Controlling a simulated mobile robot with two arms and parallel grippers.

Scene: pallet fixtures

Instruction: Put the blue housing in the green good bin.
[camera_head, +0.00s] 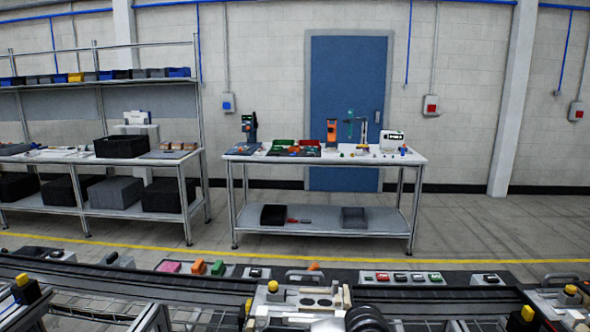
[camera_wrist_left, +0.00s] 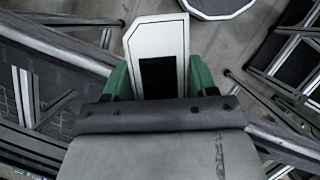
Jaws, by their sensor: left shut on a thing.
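In the left wrist view my left gripper (camera_wrist_left: 160,84) is shut on a pale, white-grey piece (camera_wrist_left: 158,38) with a dark rectangular opening. Green parts stand on both sides of the piece. I see no blue on it, so I cannot tell whether it is the blue housing. In the head view a small green bin (camera_head: 281,146) sits on the far workbench (camera_head: 250,157), left of its middle, close to red items. It may be the green good bin; its inside is too small to make out. Neither gripper can be made out in the head view.
A conveyor (camera_head: 200,287) with fixtures and buttons crosses the foreground. Beyond the yellow floor line (camera_head: 480,261) stands the workbench, with an orange device (camera_head: 332,132) and a white box (camera_head: 391,140) on it. A storage rack (camera_head: 188,180) stands left. The floor right of the bench is clear.

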